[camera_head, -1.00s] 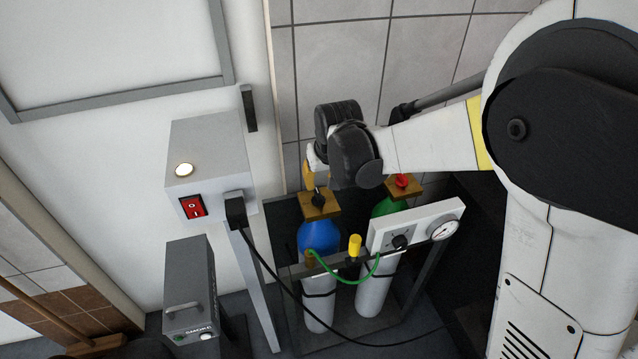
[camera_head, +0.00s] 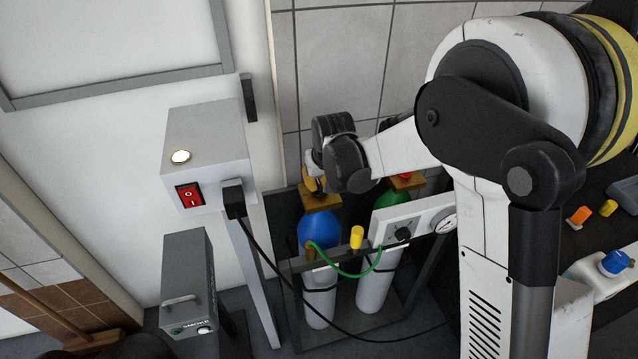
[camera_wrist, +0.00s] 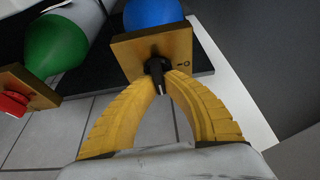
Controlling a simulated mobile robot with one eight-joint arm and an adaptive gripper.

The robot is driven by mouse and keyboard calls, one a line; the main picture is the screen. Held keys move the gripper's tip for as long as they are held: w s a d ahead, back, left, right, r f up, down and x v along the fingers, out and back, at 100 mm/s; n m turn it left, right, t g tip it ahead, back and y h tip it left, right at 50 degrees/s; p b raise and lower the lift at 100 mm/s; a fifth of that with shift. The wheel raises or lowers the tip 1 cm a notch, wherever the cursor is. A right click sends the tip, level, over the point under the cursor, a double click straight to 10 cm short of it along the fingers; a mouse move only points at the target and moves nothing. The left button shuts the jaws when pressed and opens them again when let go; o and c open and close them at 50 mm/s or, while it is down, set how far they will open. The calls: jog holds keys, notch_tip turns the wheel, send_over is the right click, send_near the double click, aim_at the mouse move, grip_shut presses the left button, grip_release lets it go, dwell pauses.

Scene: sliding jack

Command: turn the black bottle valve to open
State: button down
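The black bottle valve (camera_wrist: 156,72) sits on the brass block (camera_wrist: 178,48) on top of the blue-shouldered bottle (camera_head: 318,232). In the wrist view its handle lies between the tips of my gripper's yellow fingers (camera_wrist: 161,80). The fingertips are close together, one on each side of the handle, and appear to touch it. Small marks are visible on the block beside the valve. In the head view my gripper (camera_head: 314,182) is at the top of this block and partly hides the valve.
A green bottle (camera_head: 390,192) with a red valve (camera_wrist: 13,104) stands beside the blue one. A gauge panel (camera_head: 412,218), a yellow cap (camera_head: 356,237) and a green hose (camera_head: 345,272) are in front. A grey box with a red switch (camera_head: 189,195) is at left.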

jog(key=shift+n, duration=0.4)
jog(key=n, duration=0.2)
jog(key=n+y, duration=0.1)
jog(key=shift+n+g+y, duration=0.3)
jog(key=shift+n, duration=0.1)
jog(key=n+g+y, duration=0.1)
jog(key=n, duration=0.3)
jog(key=shift+s+a+n, duration=0.1)
jog(key=shift+n, duration=0.2)
jog(key=n+g, duration=0.2)
jog(key=n, duration=0.2)
jog(key=shift+s+y, duration=0.1)
jog(key=shift+y, duration=0.2)
jog(key=n+g+p, duration=0.1)
jog(key=n, duration=0.3)
jog(key=shift+s+n+g, duration=0.1)
jog(key=shift+n+g, duration=0.2)
jog(key=shift+g, duration=0.1)
jog(key=c, duration=1.5)
grip_release()
